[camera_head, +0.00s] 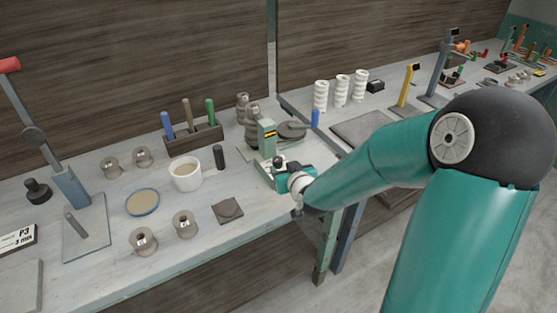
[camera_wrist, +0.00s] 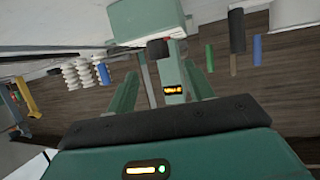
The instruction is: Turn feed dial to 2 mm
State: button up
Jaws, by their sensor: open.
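A pale green machine (camera_head: 267,138) with a small lit yellow display stands near the front of the bench, in the middle of the head view. In the wrist view its post with the lit display (camera_wrist: 174,91) shows between my fingers, and its pale green block (camera_wrist: 145,20) is at the top. A small dark knob (camera_wrist: 157,48) is just beyond the fingertips; it may be the feed dial. A dark ball-like knob also shows in the head view (camera_head: 279,160). My gripper (camera_head: 283,172) is open, close to the machine, with empty space between its fingers (camera_wrist: 160,74). No dial setting is readable.
A white cup (camera_head: 185,174), a dark cylinder (camera_head: 219,157) and a tool rack (camera_head: 193,135) stand left of the machine. Grey spools (camera_head: 184,222) and a dark square tile (camera_head: 228,210) lie in front. White ribbed columns (camera_head: 341,89) stand behind right. The bench edge is close.

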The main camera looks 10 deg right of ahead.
aim_at(279, 162)
jog(key=x, duration=0.8)
jog(key=shift+d, duration=0.1)
jog(key=c, duration=1)
